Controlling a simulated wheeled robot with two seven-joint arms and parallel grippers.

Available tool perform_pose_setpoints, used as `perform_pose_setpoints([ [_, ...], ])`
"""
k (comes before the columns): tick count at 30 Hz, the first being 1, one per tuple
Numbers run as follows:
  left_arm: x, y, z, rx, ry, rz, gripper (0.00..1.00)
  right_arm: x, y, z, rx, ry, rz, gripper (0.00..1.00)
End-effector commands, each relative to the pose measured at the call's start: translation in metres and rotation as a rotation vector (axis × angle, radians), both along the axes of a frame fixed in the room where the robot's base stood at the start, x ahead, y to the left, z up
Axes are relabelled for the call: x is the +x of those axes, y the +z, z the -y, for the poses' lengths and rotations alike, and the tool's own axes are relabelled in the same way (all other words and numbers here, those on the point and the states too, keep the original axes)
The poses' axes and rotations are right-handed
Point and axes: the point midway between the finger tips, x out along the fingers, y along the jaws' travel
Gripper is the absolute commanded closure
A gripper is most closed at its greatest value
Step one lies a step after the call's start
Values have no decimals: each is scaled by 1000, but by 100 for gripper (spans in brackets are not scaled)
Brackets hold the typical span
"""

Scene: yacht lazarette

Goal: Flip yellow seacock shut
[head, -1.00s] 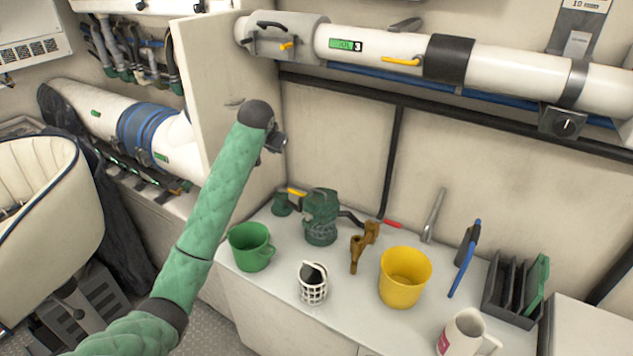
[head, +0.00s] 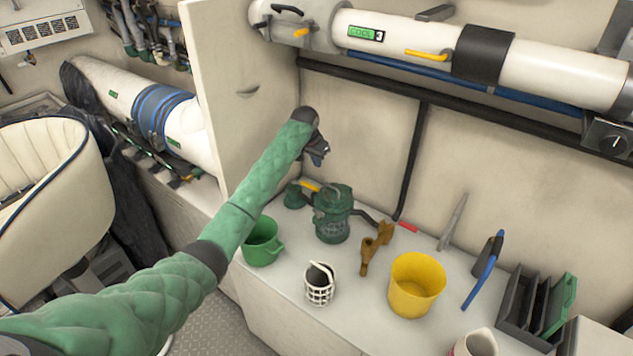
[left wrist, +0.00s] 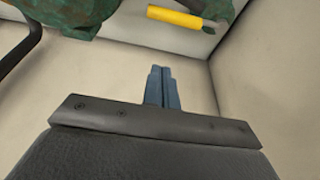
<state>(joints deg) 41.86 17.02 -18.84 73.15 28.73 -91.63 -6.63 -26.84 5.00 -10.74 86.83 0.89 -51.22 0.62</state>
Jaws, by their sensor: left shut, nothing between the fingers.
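The yellow seacock lever (head: 311,186) sits on the green seacock body (head: 295,195) at the back left of the white counter, beside the green strainer (head: 332,218). The yellow lever also shows at the top of the left wrist view (left wrist: 175,17), with green metal around it. My left gripper (head: 319,160) is shut and empty, a little above the lever and apart from it. Its blue-grey fingers are pressed together in the left wrist view (left wrist: 162,88). The seacock's lower part is partly hidden in the head view. My right gripper is not in view.
A white partition (head: 240,90) rises left of the gripper. A white pipe (head: 560,70) with another yellow lever (head: 428,55) runs above.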

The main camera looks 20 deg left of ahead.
Motion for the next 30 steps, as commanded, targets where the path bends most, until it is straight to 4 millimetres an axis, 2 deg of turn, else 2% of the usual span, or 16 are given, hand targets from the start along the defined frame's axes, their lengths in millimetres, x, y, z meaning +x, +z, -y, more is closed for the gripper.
perform_pose_setpoints([
  [11, 2, -6, 1, 0, 0, -1, 100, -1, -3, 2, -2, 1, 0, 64],
  [14, 5, -15, 2, 0, 0, -2, 100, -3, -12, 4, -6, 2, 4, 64],
  [21, 16, -52, 7, 0, 1, -3, 100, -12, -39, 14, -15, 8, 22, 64],
  [30, 26, -85, 10, 1, 0, -2, 100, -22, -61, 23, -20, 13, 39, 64],
])
